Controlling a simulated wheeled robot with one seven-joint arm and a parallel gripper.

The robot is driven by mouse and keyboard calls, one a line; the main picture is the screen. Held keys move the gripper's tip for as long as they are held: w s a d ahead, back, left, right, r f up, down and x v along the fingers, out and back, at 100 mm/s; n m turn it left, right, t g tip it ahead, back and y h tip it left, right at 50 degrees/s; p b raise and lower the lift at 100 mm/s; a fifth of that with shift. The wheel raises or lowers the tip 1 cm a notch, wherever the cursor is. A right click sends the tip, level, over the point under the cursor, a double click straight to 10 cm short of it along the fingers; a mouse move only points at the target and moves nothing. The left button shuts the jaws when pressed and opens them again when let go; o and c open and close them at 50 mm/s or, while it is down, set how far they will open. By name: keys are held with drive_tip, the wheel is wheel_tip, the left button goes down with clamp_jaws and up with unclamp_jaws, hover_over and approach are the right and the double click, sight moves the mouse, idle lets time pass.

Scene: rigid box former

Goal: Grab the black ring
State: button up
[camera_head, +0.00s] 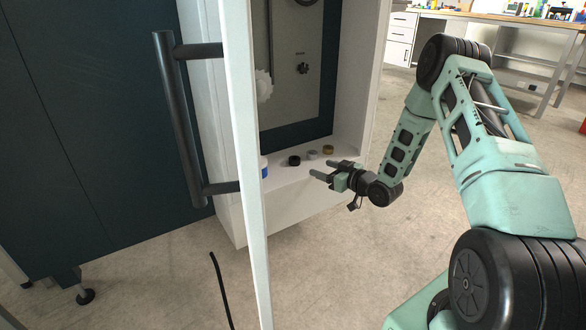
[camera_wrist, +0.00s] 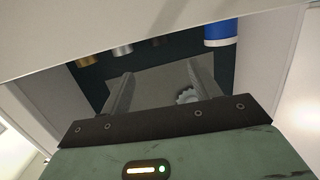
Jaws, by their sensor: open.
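The black ring (camera_head: 294,160) sits on the white ledge inside the open cabinet, left of a silver ring (camera_head: 312,154) and a brass ring (camera_head: 327,149). In the wrist view the black ring (camera_wrist: 160,41) is a small dark shape at the top, hard to make out. The silver ring (camera_wrist: 122,50) and brass ring (camera_wrist: 88,60) are left of it there. My gripper (camera_head: 322,170) is open and empty, in front of the ledge and to the right of the black ring, apart from it. Its two fingers also show in the wrist view (camera_wrist: 160,75).
A blue and white cylinder (camera_head: 263,170) stands left of the black ring, partly hidden by the open white door (camera_head: 246,150). The door has a dark handle (camera_head: 178,120). A white side wall (camera_head: 358,80) bounds the ledge (camera_head: 285,185) at right. A pale gear (camera_head: 263,86) is on the back panel.

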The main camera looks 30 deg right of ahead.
sight(297, 159)
drive_tip(key=b+x, duration=0.3)
drive_tip(key=x, duration=0.6)
drive_tip(key=shift+f+b, duration=0.15)
drive_tip(key=shift+b, duration=0.15)
drive_tip(key=b+x, duration=0.3)
drive_tip(key=x, duration=0.2)
drive_tip(key=shift+f, duration=0.2)
drive_tip(key=shift+w+a+r, duration=0.1)
drive_tip(key=c, duration=1.1)
